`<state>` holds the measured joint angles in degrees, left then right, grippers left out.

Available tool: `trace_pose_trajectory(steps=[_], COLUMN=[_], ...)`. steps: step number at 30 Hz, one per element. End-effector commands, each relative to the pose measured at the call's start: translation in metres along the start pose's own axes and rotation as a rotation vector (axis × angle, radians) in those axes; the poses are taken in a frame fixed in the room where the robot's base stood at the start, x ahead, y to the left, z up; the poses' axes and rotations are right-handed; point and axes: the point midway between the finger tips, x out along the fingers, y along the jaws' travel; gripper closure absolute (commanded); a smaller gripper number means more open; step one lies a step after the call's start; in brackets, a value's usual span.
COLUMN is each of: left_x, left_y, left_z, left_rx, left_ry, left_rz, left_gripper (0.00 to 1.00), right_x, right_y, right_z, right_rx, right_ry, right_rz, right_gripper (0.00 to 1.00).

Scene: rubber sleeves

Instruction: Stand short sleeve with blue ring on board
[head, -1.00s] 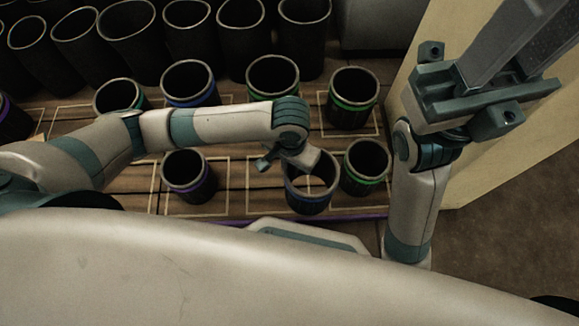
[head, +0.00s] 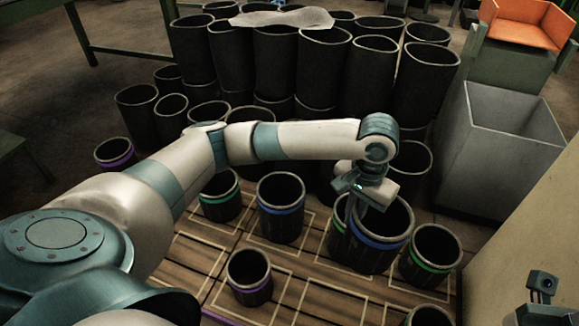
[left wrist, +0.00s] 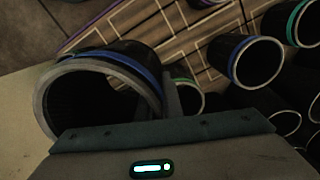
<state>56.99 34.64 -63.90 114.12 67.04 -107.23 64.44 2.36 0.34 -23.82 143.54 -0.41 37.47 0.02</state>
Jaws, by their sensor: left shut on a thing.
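My left gripper (head: 362,192) is shut on the wall of a black sleeve with a blue ring (head: 372,240), at its rim. The sleeve is about upright and looks raised over the board; its bottom is hidden. It also shows large in the left wrist view (left wrist: 148,68), with a finger against its rim. The wooden board (head: 190,262) has pale outlined rectangles. Another blue-ringed sleeve (head: 282,215) stands on it, left of the held one. My right gripper (head: 542,287) shows only in part at the lower right edge; its jaws are not clear.
On the board stand a teal-ringed sleeve (head: 220,200), a purple-ringed one (head: 250,278) and a green-ringed one (head: 430,258), close right of the held sleeve. Stacked black sleeves (head: 280,60) fill the back. A grey bin (head: 500,130) is at the right.

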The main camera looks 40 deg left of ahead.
Motion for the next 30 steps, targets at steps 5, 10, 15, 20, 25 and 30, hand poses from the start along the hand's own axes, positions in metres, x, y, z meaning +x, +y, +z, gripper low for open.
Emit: trace_pose_trajectory(steps=[5, 10, 15, 20, 25, 30], left_x=[-0.071, -0.106, -0.117, -0.117, -0.116, -0.116], left_y=[-0.026, -0.038, -0.042, -0.042, -0.041, -0.042], left_z=[-0.018, -0.022, -0.023, -0.023, -0.023, -0.023], left_rx=[-0.062, -0.091, -0.099, -0.099, -0.098, -0.098], left_ry=[0.01, 0.011, 0.01, 0.009, 0.009, 0.01], left_rz=[0.016, 0.028, 0.033, 0.032, 0.032, 0.032], left_gripper=[1.0, 1.0, 1.0, 1.0, 1.0, 1.0], right_x=[-0.003, -0.008, -0.011, -0.012, -0.01, -0.009], right_y=[0.005, 0.008, 0.009, 0.009, 0.009, 0.008], right_z=[-0.002, -0.003, -0.004, -0.003, -0.003, -0.003], right_rx=[-0.018, -0.03, -0.035, -0.034, -0.032, -0.031], right_ry=[-0.025, -0.045, -0.052, -0.055, -0.052, -0.049], right_rz=[0.004, 0.002, 0.001, 0.004, 0.005, 0.004], right_gripper=[0.69, 0.69, 0.69, 0.69, 0.69, 0.69])
